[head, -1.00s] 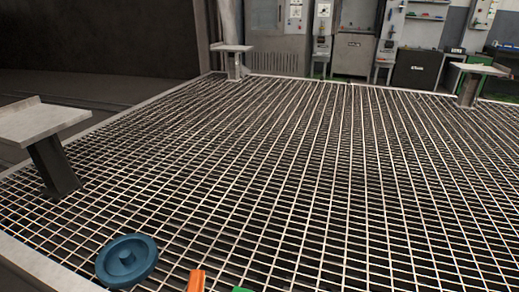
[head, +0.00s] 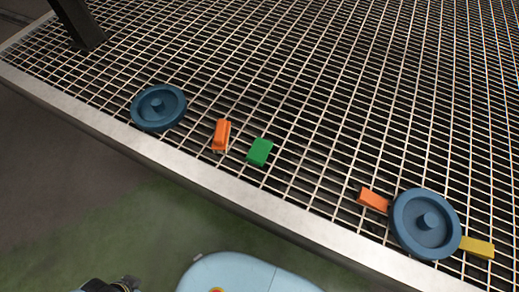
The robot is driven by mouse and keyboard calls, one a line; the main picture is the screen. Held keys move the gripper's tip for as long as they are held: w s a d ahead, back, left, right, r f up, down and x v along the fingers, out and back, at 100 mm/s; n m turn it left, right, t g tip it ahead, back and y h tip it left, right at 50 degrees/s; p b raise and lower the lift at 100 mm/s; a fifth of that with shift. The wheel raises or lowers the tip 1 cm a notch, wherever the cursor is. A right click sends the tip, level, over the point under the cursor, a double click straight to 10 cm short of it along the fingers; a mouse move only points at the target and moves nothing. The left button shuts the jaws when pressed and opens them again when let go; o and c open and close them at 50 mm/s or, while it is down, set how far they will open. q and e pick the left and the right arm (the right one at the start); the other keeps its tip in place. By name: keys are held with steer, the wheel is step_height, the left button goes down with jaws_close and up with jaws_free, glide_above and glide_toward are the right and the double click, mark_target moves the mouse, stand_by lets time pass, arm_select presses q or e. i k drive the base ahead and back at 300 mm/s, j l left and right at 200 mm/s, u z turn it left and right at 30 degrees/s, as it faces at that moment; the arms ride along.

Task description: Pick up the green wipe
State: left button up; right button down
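The green wipe (head: 260,152) is a small green block-like piece lying on the metal grating, left of the middle in the head view, close to the grating's near edge. It lies just right of an orange piece (head: 221,134) and apart from it. Nothing covers it. A dark part of what looks like my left gripper (head: 110,286) shows at the bottom edge, lower left of the wipe and well apart from it. Most of it is cut off, so its fingers cannot be made out. My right gripper is not in view.
A blue round disc (head: 159,107) lies left of the orange piece. Another blue disc (head: 426,223) lies at lower right, between a second orange piece (head: 373,199) and a yellow piece (head: 477,247). A pale metal rim (head: 210,178) borders the grating. The grating behind the wipe is clear.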

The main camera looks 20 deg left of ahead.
mark_target(258, 154)
steer(key=k+z, duration=0.2)
steer(key=z, duration=0.95)
steer(key=k, duration=1.25)
